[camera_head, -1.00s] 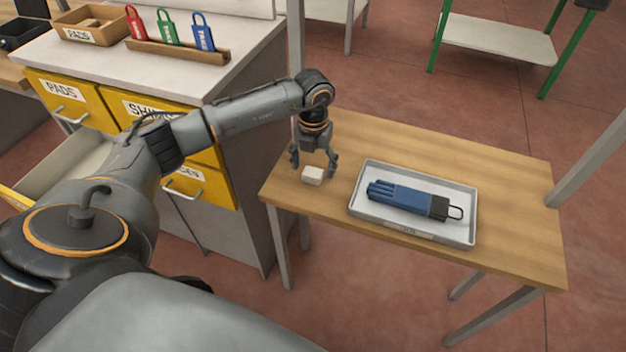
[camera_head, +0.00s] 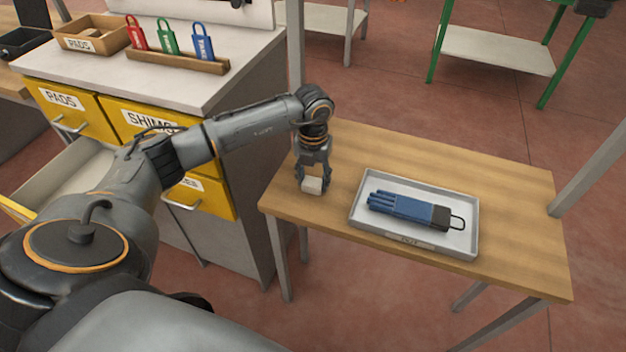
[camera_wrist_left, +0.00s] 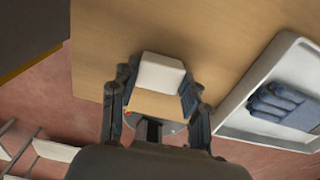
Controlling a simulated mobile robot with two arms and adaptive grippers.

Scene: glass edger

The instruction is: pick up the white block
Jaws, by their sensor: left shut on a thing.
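The white block (camera_head: 312,185) is on the left part of the wooden table, near its front left corner. My left gripper (camera_head: 312,187) points down over it, with its fingers closed on the block's two sides. In the left wrist view the block (camera_wrist_left: 161,73) sits between the fingertips of the left gripper (camera_wrist_left: 152,84). I cannot tell whether the block is clear of the table top. My right gripper is not in view.
A grey tray (camera_head: 357,222) holding a blue bundle with a black end (camera_head: 408,208) lies right of the block on the wooden table (camera_head: 510,190). A cabinet with yellow drawers (camera_head: 140,118) stands left, one drawer open. Red, green and blue tags (camera_head: 203,42) stand on it.

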